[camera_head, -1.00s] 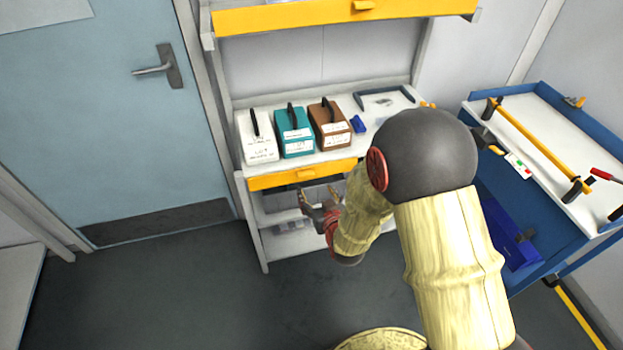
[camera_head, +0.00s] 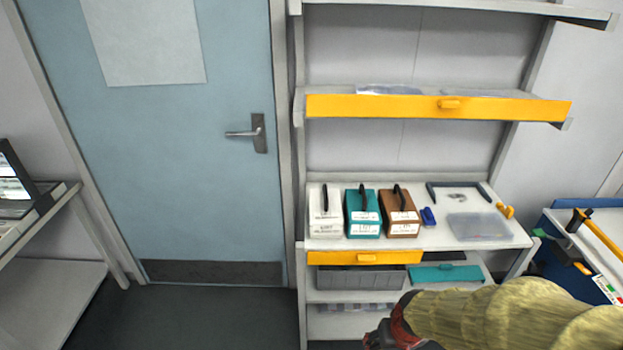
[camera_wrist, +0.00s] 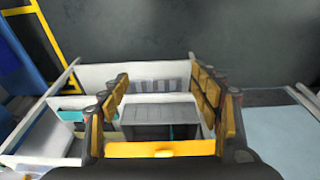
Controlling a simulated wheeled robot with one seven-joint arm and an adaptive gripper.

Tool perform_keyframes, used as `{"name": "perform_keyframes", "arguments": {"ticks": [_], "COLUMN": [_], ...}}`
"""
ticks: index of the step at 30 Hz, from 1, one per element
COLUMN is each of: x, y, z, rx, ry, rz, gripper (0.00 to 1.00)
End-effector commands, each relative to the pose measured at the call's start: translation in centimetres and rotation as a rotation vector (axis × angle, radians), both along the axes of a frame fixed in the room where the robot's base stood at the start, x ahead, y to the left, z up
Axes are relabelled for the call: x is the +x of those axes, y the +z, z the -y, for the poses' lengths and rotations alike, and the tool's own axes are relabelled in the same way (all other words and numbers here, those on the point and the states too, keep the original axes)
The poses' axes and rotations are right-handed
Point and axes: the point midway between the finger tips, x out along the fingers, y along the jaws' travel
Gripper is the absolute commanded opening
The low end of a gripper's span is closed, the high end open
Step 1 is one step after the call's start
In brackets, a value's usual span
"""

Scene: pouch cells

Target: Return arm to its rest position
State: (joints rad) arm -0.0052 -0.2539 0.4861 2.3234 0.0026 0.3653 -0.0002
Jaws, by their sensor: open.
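My arm, in a pale yellow sleeve (camera_head: 510,318), reaches in from the lower right of the head view. Its dark and red wrist end shows at the bottom edge, and the fingers are out of that picture. In the wrist view my gripper (camera_wrist: 160,80) is open, its two orange-padded fingers wide apart with nothing held between them. Beyond the fingers, that view shows the shelf unit with a yellow-fronted ledge (camera_wrist: 160,149) and a grey bin (camera_wrist: 160,118).
The shelf unit's worktop (camera_head: 410,240) holds a white case (camera_head: 325,212), a teal case (camera_head: 362,213), a brown case (camera_head: 399,212) and a clear tray (camera_head: 478,227). A blue cart (camera_head: 560,262) stands right, a laptop table (camera_head: 45,215) left. Floor before the door (camera_head: 190,180) is clear.

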Motion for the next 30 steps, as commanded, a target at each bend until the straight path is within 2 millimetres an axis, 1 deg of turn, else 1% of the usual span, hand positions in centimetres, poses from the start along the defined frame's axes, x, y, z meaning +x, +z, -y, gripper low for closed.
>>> {"name": "perform_keyframes", "arguments": {"ticks": [1, 2, 3, 5, 6, 8, 9, 11, 12, 15, 17, 19, 30], "x": [-1.2, -2.1, -3.4, -5.3, -6.4, -7.8, -8.5, -9.0, -9.0, -9.1, -9.1, -9.2, -9.2], "y": [3.0, 4.6, 6.8, 9.9, 11.9, 14.7, 16.4, 18.8, 20.3, 23.3, 24.6, 25.3, 25.5], "z": [0.0, 0.0, 0.1, 0.1, 0.1, 0.1, 0.1, 0.2, 0.2, 0.2, 0.2, 0.2, 0.2], "rx": [0.000, 0.000, 0.000, -0.001, -0.001, -0.001, -0.002, -0.002, -0.001, -0.001, -0.001, -0.002, -0.001], "ry": [0.000, 0.000, 0.000, 0.000, 0.000, -0.001, -0.001, -0.001, -0.002, -0.003, -0.003, -0.003, -0.004], "rz": [-0.012, -0.026, -0.040, -0.047, -0.042, -0.021, 0.007, 0.062, 0.109, 0.204, 0.241, 0.264, 0.271], "gripper": [0.64, 0.64, 0.64, 0.64, 0.64, 0.64, 0.64, 0.64, 0.64, 0.64, 0.64, 0.64, 0.64]}}
